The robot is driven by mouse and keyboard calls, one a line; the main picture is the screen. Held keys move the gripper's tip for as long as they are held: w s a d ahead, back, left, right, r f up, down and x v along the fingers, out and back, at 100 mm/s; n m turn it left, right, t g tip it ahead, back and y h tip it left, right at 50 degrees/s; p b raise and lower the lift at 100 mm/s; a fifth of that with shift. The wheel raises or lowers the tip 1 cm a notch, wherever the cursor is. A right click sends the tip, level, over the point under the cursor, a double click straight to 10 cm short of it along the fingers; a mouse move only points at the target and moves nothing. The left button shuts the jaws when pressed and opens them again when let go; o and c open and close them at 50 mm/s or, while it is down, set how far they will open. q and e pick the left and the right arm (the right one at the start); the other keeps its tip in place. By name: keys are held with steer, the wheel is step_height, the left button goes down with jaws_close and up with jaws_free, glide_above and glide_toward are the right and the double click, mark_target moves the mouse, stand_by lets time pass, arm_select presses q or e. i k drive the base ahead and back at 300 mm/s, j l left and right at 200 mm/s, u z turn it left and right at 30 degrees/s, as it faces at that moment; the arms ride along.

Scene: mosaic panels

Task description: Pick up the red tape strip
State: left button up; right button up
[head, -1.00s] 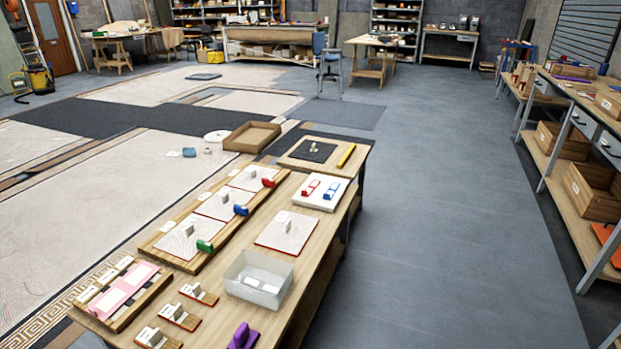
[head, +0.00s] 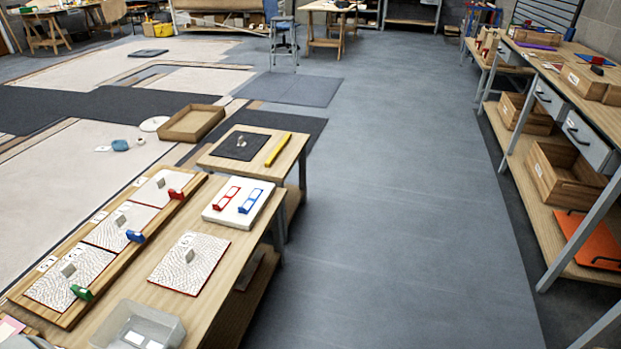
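A red strip-like piece (head: 227,198) with white middle lies on a white block (head: 214,219) on the long wooden table. A matching blue piece (head: 250,201) lies to its right on the same block. The red piece is the likeliest red tape strip, though it is too small to be sure. A separate red block (head: 176,194) stands by the farthest panel of the wooden rack. Neither of my grippers is in view.
The wooden rack (head: 64,317) holds several grey textured panels, and another panel (head: 189,264) lies on the table. A clear bin (head: 172,333) stands at the near edge. A small table (head: 287,165) adjoins beyond. The grey floor (head: 390,230) to the right is clear, up to a workbench (head: 560,88).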

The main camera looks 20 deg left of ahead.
mark_target(232, 191)
steer(key=i+l+u, duration=0.1)
steer(key=i, duration=0.4)
steer(key=i+l+u, duration=0.15)
steer(key=i, duration=0.3)
steer(key=i+l+u, duration=0.1)
steer(key=i, duration=0.4)
steer(key=l, duration=0.1)
